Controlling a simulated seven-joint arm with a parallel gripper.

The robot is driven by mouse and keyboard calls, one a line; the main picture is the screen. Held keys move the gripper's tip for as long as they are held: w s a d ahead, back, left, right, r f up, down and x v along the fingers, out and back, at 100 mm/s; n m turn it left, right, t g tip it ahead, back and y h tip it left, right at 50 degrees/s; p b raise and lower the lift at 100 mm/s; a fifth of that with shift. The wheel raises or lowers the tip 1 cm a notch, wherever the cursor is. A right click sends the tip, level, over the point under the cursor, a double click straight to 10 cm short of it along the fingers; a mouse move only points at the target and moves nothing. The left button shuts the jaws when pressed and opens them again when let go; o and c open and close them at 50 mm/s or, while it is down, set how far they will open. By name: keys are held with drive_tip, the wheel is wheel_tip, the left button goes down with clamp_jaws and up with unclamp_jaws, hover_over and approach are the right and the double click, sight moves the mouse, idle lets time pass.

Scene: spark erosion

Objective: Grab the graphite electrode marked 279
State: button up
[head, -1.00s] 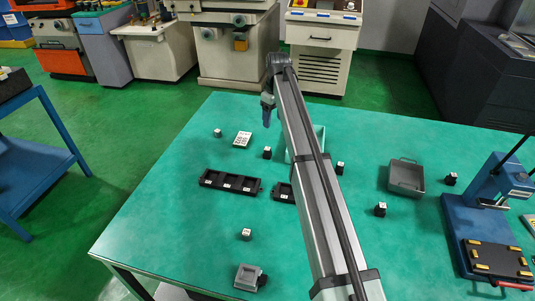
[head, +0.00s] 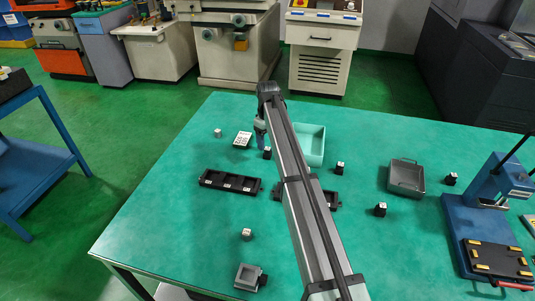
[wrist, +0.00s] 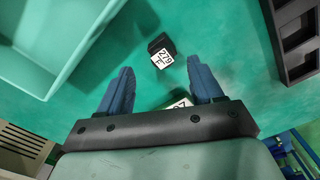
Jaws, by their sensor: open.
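The graphite electrode marked 279 (wrist: 162,52) is a small dark block with a white number label on top. It stands on the green table in the wrist view, just beyond the fingertips and roughly between their lines. In the head view it appears to be the dark block (head: 267,152) close beside the arm's end. My gripper (wrist: 160,73) is open, with two blue fingers apart and nothing between them. In the head view my gripper (head: 260,135) hangs above the table near that block. A white marked piece (wrist: 179,104) is partly hidden behind the gripper body.
A pale green tray (head: 314,130) stands right of the arm. A black rack (head: 230,191) lies nearer, and a second is partly hidden by the arm. A white card (head: 242,139), other small blocks (head: 340,167), a grey tray (head: 407,168) and a blue press (head: 478,215) stand around.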

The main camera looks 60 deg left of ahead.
sight(268, 148)
drive_tip(key=shift+s+d+f, duration=0.1)
drive_tip(key=shift+d+f, duration=0.05)
drive_tip(key=shift+f, duration=1.1)
drive_tip(key=shift+d+f, duration=0.15)
drive_tip(key=shift+f, duration=1.1)
drive_tip(key=c, duration=1)
